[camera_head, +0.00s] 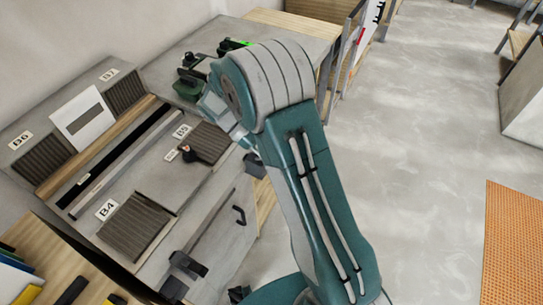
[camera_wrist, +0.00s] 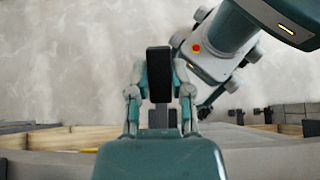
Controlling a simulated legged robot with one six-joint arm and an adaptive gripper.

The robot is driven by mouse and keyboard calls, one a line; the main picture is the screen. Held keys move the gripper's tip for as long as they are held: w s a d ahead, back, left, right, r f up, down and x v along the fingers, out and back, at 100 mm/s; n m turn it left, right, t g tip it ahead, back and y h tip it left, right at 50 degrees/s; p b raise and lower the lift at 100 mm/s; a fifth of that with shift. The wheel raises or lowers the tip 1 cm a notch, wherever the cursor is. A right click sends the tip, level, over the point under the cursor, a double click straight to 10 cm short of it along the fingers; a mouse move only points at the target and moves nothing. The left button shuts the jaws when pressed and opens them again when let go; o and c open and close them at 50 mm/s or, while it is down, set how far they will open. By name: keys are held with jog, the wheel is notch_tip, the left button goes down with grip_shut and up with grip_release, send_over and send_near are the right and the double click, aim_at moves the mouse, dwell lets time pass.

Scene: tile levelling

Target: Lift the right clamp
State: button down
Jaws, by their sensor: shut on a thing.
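A black clamp (camera_head: 255,166) shows at the right edge of the grey worktop in the head view, just below my gripper (camera_head: 241,137), which is partly hidden by my arm. In the wrist view, the two teal fingers of my gripper (camera_wrist: 160,90) are closed on the sides of the black clamp (camera_wrist: 158,72). Its lower part is hidden, so I cannot tell whether it still touches the worktop. A second black clamp (camera_head: 184,268) sits at the near front edge of the worktop.
The grey worktop (camera_head: 150,170) carries dark ribbed tiles, labels and long bars. Green and black tools (camera_head: 190,80) lie at its back. A wooden-topped bench (camera_head: 285,30) stands behind. The floor (camera_head: 430,130) to the right is clear, with an orange mat (camera_head: 515,245).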

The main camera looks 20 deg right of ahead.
jog(key=shift+w+a+r, duration=0.1)
jog(key=shift+w, duration=0.1)
dwell(0.4)
jog(key=c, duration=0.5)
grip_release()
jog(key=v, duration=1.2)
jog(key=shift+w+a+f, duration=0.1)
jog(key=shift+a+f, duration=0.1)
jog(key=shift+f, duration=0.05)
jog(key=shift+r, duration=0.1)
